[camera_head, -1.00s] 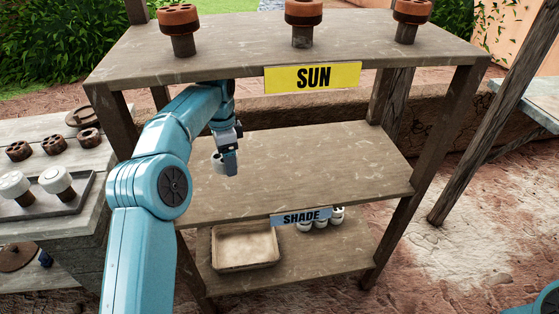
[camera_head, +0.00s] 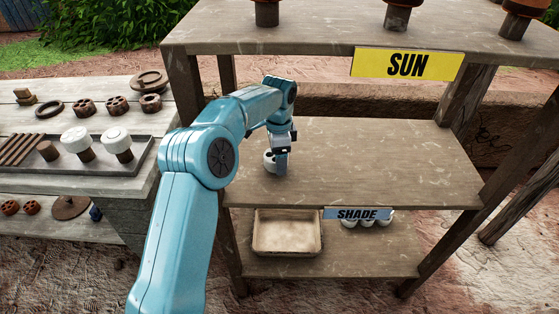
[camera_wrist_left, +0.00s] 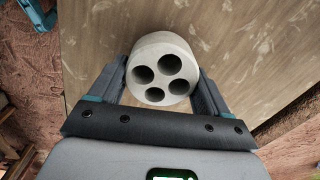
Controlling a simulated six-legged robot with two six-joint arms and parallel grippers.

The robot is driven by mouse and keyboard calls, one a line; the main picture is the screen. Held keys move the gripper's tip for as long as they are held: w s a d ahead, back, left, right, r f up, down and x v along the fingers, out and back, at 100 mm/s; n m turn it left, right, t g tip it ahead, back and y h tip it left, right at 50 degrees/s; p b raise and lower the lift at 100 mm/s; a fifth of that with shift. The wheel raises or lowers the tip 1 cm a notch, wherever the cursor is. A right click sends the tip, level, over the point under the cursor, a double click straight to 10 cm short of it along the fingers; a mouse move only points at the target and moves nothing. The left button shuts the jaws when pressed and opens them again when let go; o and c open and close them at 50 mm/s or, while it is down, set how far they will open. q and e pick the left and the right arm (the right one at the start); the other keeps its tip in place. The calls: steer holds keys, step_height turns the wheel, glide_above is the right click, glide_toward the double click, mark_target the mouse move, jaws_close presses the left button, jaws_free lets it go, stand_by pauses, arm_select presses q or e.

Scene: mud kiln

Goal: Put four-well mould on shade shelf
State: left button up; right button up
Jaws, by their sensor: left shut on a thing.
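The four-well mould (camera_wrist_left: 161,70) is a pale grey-white cylinder with dark round wells in its top, seen clearly in the left wrist view. It also shows small in the head view (camera_head: 269,163). My left gripper (camera_head: 280,168) is shut on it, one finger on each side in the left wrist view (camera_wrist_left: 163,88). The mould is upright over the left part of the shade shelf (camera_head: 380,165), the middle wooden board bearing the blue SHADE sign (camera_head: 357,214). I cannot tell whether its base touches the board. My right gripper is out of view.
The shade shelf is bare right of the mould. The sun shelf (camera_head: 300,32) with its yellow sign (camera_head: 407,64) is above, holding brown pieces. Below sit a shallow tray (camera_head: 287,253) and white cylinders (camera_head: 366,222). A bench with a metal tray (camera_head: 65,170) stands left.

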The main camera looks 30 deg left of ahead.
arm_select(q)
steer(key=shift+f, duration=0.8)
steer(key=shift+a, duration=0.1)
steer(key=o, duration=1.2)
steer(key=shift+f, duration=0.15)
steer(key=shift+c, duration=0.2)
steer(key=shift+r+p, duration=1)
steer(key=shift+r, duration=3)
